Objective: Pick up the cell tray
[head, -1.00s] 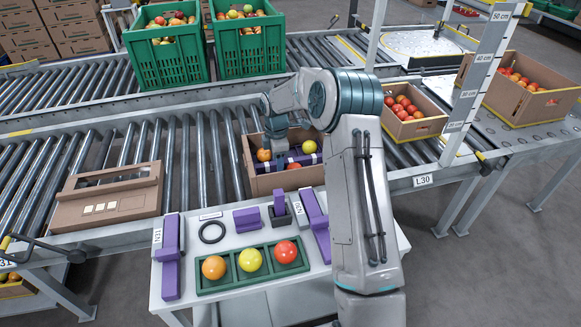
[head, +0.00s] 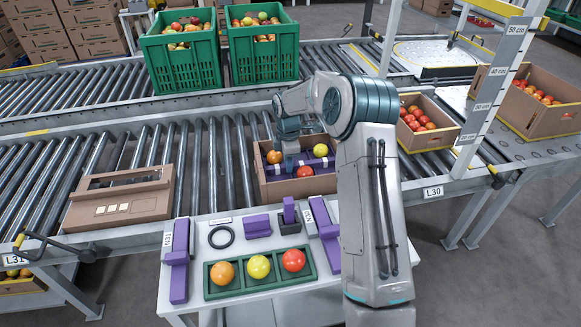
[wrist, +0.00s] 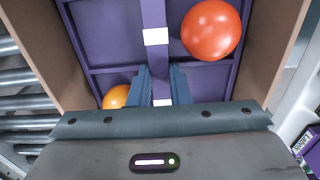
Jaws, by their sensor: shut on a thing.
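The purple cell tray (head: 313,163) is inside a cardboard box on the roller conveyor. Its cells hold an orange tomato (head: 274,157), a yellow tomato (head: 320,150) and a red tomato (head: 305,172). My gripper (head: 290,158) reaches down into the box at the tray's middle. In the wrist view my gripper (wrist: 160,82) is shut on the tray's central purple bar (wrist: 154,15), which has white labels. The red tomato (wrist: 211,30) lies right of the bar and the orange tomato (wrist: 116,97) is partly hidden left of it. I cannot tell whether the tray is clear of the box floor.
The cardboard box (head: 300,189) has walls close around the tray. In front is a white table with a green tray (head: 225,289) of three tomatoes and several purple parts. A flat cardboard piece (head: 122,200) lies left. Green crates (head: 180,65) stand behind.

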